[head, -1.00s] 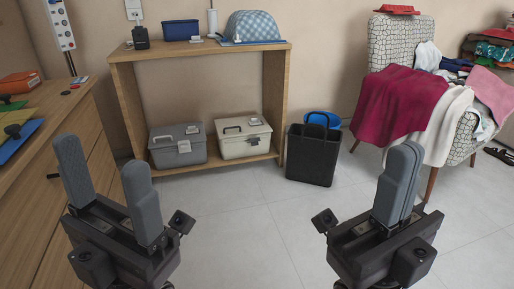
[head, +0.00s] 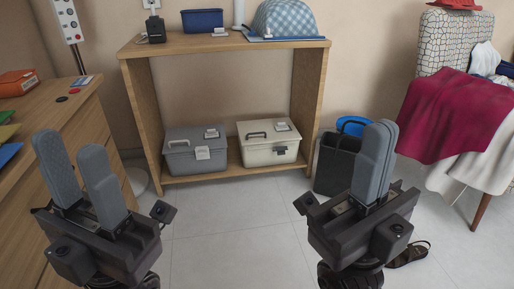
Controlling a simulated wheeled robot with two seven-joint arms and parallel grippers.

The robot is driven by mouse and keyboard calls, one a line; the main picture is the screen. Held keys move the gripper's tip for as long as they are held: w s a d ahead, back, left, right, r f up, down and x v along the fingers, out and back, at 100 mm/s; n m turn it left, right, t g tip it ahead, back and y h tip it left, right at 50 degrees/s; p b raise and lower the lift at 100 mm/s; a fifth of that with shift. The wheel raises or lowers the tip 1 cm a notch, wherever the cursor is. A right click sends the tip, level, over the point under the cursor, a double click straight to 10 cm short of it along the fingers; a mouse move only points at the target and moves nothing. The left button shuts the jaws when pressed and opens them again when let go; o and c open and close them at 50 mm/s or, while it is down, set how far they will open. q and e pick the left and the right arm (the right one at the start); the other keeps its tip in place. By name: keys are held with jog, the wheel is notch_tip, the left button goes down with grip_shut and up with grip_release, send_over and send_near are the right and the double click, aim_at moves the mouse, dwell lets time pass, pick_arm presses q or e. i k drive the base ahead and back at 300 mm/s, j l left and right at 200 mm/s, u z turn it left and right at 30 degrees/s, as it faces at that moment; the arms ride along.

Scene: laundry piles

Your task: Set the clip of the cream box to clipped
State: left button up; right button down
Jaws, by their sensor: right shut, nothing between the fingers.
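The cream box (head: 258,154) stands on the lower shelf of the wooden shelf unit, right of the grey box. It has a dark handle on its lid and a small dark clip (head: 281,150) on its front. The clip is too small to tell whether it is fastened. My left gripper (head: 72,145) is open and empty, at the lower left in front of the drawer unit. My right gripper (head: 380,130) is shut and empty, at the lower right in front of the black bin. Both are well apart from the cream box.
The grey box (head: 190,158) stands beside the cream box on the wooden shelf unit (head: 142,120). A black bin (head: 332,165) stands right of the unit. A draped chair (head: 478,203) is at the right, a drawer unit (head: 92,135) at the left. The floor between is clear.

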aim_at(280, 152)
jog(key=i+u, duration=0.2)
jog(key=i, duration=0.25)
jog(key=i+l+u, duration=0.2)
jog(key=i, duration=0.25)
jog(key=i+l+u, duration=0.2)
jog(key=i, duration=0.25)
